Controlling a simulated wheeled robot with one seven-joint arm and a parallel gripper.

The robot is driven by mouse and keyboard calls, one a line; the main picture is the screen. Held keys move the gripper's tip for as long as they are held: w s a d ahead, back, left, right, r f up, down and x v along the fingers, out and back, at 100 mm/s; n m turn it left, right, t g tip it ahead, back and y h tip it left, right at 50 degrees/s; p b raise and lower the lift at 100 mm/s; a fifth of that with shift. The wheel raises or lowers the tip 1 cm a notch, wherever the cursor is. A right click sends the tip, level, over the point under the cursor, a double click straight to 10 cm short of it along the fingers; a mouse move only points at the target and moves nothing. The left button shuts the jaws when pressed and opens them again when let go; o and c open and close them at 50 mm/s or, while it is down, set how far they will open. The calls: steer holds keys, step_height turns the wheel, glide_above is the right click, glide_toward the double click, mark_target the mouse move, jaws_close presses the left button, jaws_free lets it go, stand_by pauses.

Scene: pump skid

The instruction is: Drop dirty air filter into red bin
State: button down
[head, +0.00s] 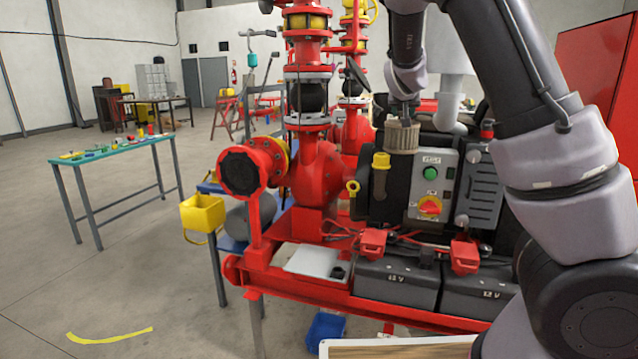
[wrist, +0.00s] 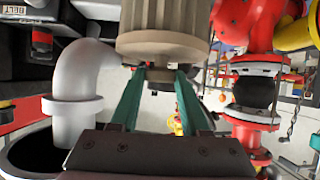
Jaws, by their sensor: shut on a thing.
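The dirty air filter (head: 402,137) is a beige-brown pleated cylinder. In the head view it hangs upright under my gripper (head: 404,108), in front of the engine's upper part. In the wrist view the filter (wrist: 165,28) fills the top centre. There the two teal fingers of my gripper (wrist: 158,72) are shut on a small part at its end cap. Whether the filter touches anything below is hidden. I cannot make out a red bin in either view.
The red pump skid (head: 315,165) carries a control box (head: 432,185) and batteries (head: 398,282). A grey elbow pipe (wrist: 82,75) is close at left in the wrist view. A yellow bin (head: 203,213) and a blue bin (head: 325,330) show.

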steer(key=s+d+f, duration=0.1)
steer(key=s+f, duration=0.3)
steer(key=f, duration=0.3)
steer(key=s+d+f, duration=0.2)
steer(key=s+f, duration=0.2)
steer(key=f, duration=0.4)
steer(key=shift+d, duration=0.3)
steer(key=shift+f, duration=0.1)
